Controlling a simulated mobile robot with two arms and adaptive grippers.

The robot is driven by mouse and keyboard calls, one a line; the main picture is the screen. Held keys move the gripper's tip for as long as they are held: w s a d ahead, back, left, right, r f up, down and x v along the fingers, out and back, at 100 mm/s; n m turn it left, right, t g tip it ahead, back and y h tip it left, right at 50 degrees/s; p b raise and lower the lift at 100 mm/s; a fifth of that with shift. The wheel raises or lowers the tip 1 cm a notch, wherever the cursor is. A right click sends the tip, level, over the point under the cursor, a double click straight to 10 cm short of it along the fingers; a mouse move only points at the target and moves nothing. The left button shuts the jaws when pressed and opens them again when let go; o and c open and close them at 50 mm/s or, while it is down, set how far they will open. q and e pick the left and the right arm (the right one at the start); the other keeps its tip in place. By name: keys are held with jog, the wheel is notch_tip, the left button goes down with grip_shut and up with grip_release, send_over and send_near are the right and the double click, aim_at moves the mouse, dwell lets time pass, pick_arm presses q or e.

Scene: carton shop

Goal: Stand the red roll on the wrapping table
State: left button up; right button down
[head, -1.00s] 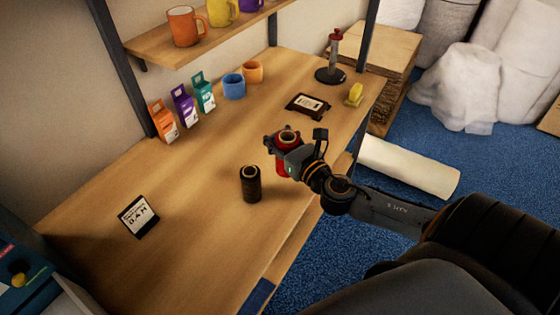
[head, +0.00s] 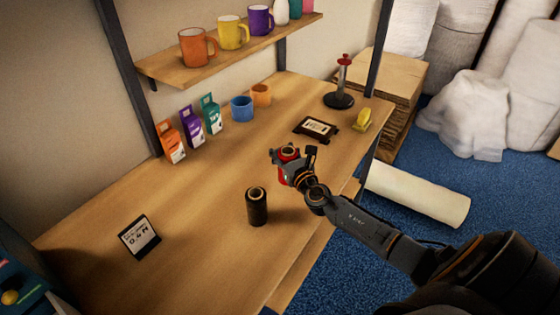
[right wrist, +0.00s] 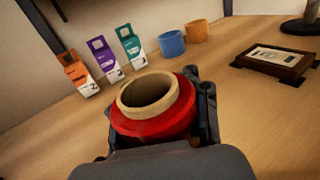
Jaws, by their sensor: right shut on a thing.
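The red roll (head: 289,154) is upright in my right gripper (head: 293,163), above or on the wrapping table (head: 200,210); I cannot tell whether its base touches the wood. In the right wrist view the red roll (right wrist: 155,112) shows its tan core from above, with my right gripper's fingers (right wrist: 155,125) closed around its sides. Its lower part is hidden by the gripper. A black roll (head: 257,207) stands on the table to the left of and nearer than the red one. My left gripper is not in view.
A small sign (head: 139,237) stands at the left of the table. Several cartons (head: 191,130) and two cups (head: 242,108) stand along the back. A dark tray (head: 316,128), a yellow object (head: 361,119) and a post on a round base (head: 340,98) are at the far end. A shelf (head: 235,53) overhangs the back.

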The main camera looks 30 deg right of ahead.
jog(key=shift+w+d+f+b, duration=0.1)
jog(key=shift+w+f+b, duration=0.1)
jog(key=shift+f+b, duration=0.55)
jog(key=shift+w+d+f+b, duration=0.15)
jog(key=shift+f+b, duration=0.15)
jog(key=shift+f, duration=0.8)
jog(key=shift+a, duration=0.1)
jog(key=shift+f, duration=0.15)
jog(key=c, duration=0.7)
grip_release()
jog(key=shift+o, duration=0.2)
